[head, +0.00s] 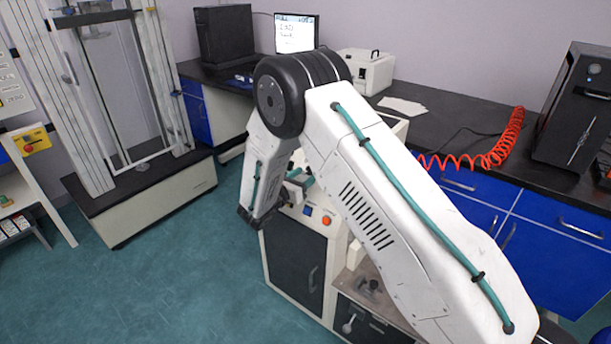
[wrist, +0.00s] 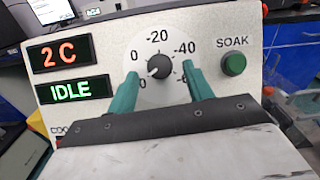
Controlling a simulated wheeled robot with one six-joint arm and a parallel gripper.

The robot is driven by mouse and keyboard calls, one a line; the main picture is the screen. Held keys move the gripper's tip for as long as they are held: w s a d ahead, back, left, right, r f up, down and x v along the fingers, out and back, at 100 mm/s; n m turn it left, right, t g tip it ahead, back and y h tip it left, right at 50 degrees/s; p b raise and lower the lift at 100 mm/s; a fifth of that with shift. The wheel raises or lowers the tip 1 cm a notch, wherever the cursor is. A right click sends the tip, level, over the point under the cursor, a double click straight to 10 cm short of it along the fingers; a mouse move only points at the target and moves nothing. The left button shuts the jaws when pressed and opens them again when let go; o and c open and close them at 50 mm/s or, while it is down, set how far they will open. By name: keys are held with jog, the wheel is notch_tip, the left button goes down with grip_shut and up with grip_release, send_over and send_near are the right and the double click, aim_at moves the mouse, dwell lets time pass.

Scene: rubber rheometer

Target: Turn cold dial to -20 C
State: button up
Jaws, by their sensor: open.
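The cold dial (wrist: 160,66) is a small dark round knob on a pale panel in the wrist view. A light mark shows on its left side, toward the 0. The scale reads 0 at left, -20 at top and -40 at right; the lower labels are partly hidden by my fingers. A red display (wrist: 59,55) reads 2 C. My gripper (wrist: 160,71) is open, with one teal finger on each side of the dial and visible gaps between; I cannot tell how far in front of the panel they are. In the head view my arm hides the dial.
A green SOAK button (wrist: 234,64) is right of the dial. A green display (wrist: 72,89) reads IDLE. In the head view an orange button (head: 327,220) sits on the white machine (head: 291,236). A coiled red hose (head: 489,158) lies on the bench.

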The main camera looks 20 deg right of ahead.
jog(key=shift+w+d, duration=0.25)
jog(key=shift+d, duration=0.15)
jog(key=c, duration=1)
jog(key=shift+o, duration=0.2)
jog(key=shift+m, duration=0.3)
